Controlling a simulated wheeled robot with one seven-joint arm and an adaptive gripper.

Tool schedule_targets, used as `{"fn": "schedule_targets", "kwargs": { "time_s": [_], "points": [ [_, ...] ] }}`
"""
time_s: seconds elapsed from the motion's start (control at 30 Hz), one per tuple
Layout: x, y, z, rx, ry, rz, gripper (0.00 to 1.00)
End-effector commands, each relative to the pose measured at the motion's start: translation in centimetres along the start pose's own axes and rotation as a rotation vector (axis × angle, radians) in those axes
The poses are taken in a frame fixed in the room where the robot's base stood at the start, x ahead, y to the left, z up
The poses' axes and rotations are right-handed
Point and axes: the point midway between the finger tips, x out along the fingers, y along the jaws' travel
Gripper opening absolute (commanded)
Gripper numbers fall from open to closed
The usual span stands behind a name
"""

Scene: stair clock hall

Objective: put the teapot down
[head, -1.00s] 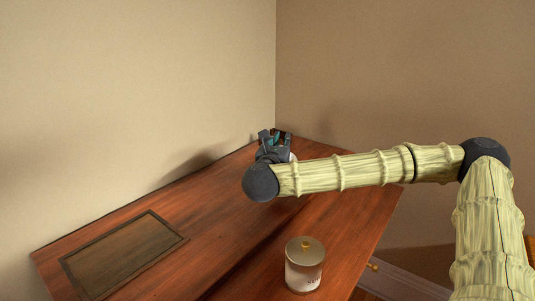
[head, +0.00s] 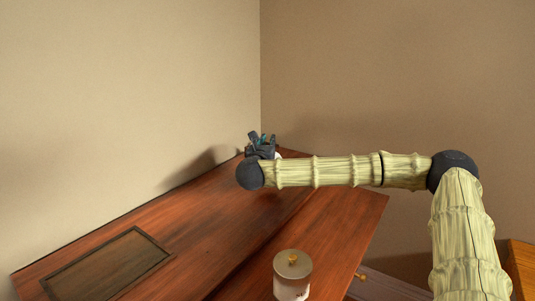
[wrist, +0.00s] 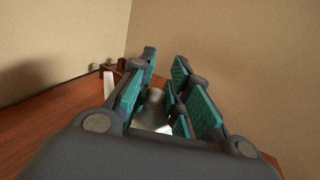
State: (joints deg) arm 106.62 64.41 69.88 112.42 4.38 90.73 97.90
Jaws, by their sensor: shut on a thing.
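My gripper (head: 263,139) is at the far corner of the reddish wooden tabletop (head: 200,230), at the end of my outstretched arm. In the wrist view its teal-padded fingers (wrist: 165,92) are closed around a grey and white thing (wrist: 152,105), which appears to be the teapot. Only a small part of it shows between the fingers. A bit of white beside the gripper in the head view (head: 278,156) may be part of it too. I cannot tell whether it touches the tabletop.
A white lidded jar (head: 291,292) with a gold knob stands near the table's front edge. A dark framed panel (head: 110,268) lies at the left. Walls meet behind the far corner. The middle of the tabletop is clear. A white upright strip (wrist: 108,84) shows left of the fingers.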

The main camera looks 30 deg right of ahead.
Motion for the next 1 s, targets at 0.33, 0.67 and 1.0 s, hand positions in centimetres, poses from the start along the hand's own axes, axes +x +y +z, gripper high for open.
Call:
{"fn": "schedule_targets", "kwargs": {
  "time_s": [0.33, 0.67, 1.0],
  "points": [
    [0.3, 0.0, -2.8, -0.001, 0.0, -0.001, 0.0],
    [0.3, 0.0, -3.4, 0.001, -0.002, 0.0, 0.0],
    [0.3, 0.0, -3.7, 0.0, 0.0, 0.0, 0.4]
  ]
}}
